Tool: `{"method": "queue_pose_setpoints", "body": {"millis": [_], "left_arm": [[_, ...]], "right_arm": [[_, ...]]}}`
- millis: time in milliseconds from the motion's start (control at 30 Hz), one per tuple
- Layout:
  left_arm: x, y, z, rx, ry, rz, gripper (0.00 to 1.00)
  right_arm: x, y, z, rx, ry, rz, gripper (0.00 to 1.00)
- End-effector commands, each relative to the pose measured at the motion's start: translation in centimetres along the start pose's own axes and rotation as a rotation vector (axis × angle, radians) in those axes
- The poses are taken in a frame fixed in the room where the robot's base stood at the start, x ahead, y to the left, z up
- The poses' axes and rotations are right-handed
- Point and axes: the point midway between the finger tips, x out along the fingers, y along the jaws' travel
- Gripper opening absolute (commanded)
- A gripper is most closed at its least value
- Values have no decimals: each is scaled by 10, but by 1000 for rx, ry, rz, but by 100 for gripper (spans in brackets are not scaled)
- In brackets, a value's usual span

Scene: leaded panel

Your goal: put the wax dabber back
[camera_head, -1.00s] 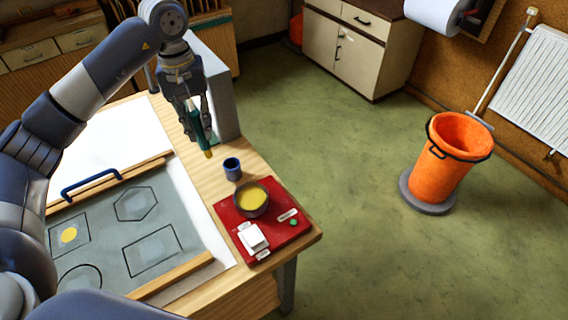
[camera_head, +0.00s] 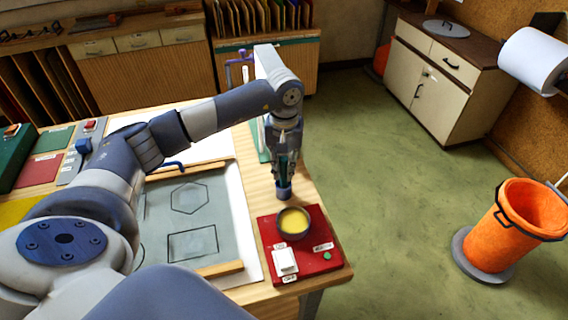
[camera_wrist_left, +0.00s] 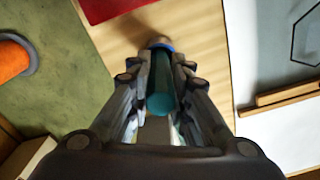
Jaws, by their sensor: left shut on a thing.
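My right gripper is not in view.
The leaded panel board (camera_head: 190,225) lies to the left. An orange bin (camera_head: 518,225) stands on the floor at right.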

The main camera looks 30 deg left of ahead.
Motion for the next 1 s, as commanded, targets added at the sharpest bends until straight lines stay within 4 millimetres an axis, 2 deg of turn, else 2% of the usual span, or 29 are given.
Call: {"method": "queue_pose_setpoints", "body": {"millis": [367,400,467,900,1000], "left_arm": [[6,0,-1,-1,2,1,0],[5,0,-1,-1,2,1,25],[4,0,-1,-1,2,1,38],[-1,0,-1,-1,2,1,38],[-12,0,-2,0,6,4,38]], "right_arm": [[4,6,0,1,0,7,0],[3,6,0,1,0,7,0],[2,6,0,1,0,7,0],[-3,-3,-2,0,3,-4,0],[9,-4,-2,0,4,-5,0]]}}
